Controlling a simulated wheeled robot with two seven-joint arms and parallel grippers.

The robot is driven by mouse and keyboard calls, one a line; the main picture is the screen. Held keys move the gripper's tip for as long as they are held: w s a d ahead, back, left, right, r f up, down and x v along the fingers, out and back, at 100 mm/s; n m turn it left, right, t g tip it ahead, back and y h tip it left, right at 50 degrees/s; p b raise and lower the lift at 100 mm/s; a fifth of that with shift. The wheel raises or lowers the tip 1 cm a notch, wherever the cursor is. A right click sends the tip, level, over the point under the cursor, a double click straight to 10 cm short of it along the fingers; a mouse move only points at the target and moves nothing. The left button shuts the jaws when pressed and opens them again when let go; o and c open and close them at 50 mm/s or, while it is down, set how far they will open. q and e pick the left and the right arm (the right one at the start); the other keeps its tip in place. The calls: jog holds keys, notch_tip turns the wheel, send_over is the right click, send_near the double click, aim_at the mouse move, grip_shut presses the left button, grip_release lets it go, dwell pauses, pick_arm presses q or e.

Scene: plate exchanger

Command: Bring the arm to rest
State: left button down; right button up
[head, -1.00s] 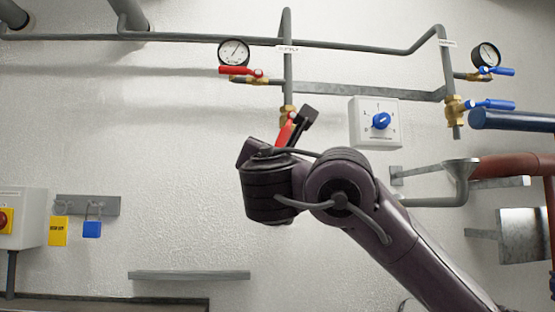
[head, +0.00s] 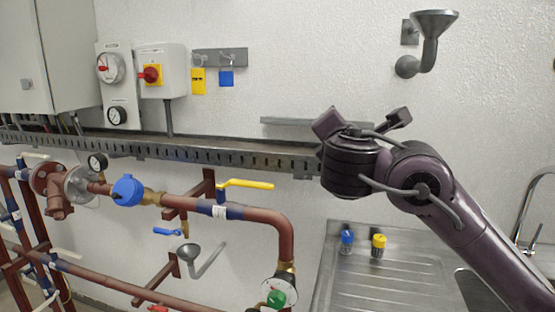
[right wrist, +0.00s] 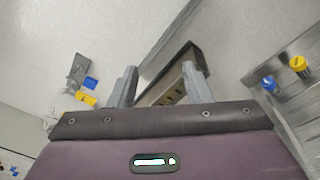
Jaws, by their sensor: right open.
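My right arm reaches in from the right in the head view, in front of the white wall. Its wrist hides most of my right gripper there. In the right wrist view my right gripper (right wrist: 160,86) shows two grey fingers spread apart with nothing between them. Beyond them are the wall and a grey metal channel (right wrist: 176,92), apart from the fingers as far as I can tell. My left gripper is in neither view.
A steel sink drainer (head: 385,285) holds a blue-capped bottle (head: 346,242) and a yellow-capped bottle (head: 378,246). A cable tray (head: 200,152) runs along the wall. Red-brown pipes with a yellow-handled valve (head: 245,184) fill the lower left. A grey funnel (head: 433,25) is at upper right.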

jog(key=s+a+f+m+g+y, duration=0.1)
jog(key=s+f+m+g, duration=0.15)
jog(key=f, duration=0.75)
jog(key=s+f+m+g+y, duration=0.15)
jog(key=s+f+m, duration=0.25)
jog(key=f, duration=0.7)
jog(key=s+a+f+m+g+y, duration=0.1)
jog(key=s+f+m+g, duration=0.25)
jog(key=f, duration=0.65)
jog(key=s+d+f+m+g, duration=0.3)
jog(key=s+d+f+m, duration=0.25)
jog(key=s+f, duration=0.45)
jog(key=s+d+f+m+g, duration=0.4)
jog(key=s+f+m, duration=0.35)
jog(key=s, duration=0.45)
notch_tip(320, 180, down, 28)
jog(key=s+f+n, duration=0.1)
jog(key=s+d+f+g, duration=0.1)
jog(key=s+f, duration=0.8)
jog(key=s, duration=0.1)
jog(key=s+d+f+g, duration=0.1)
jog(key=s+d+f, duration=0.1)
jog(key=s+f, duration=0.7)
jog(key=shift+s+d+f+h+p, duration=0.3)
jog(key=shift+s+h+p, duration=0.1)
jog(key=shift+s, duration=0.35)
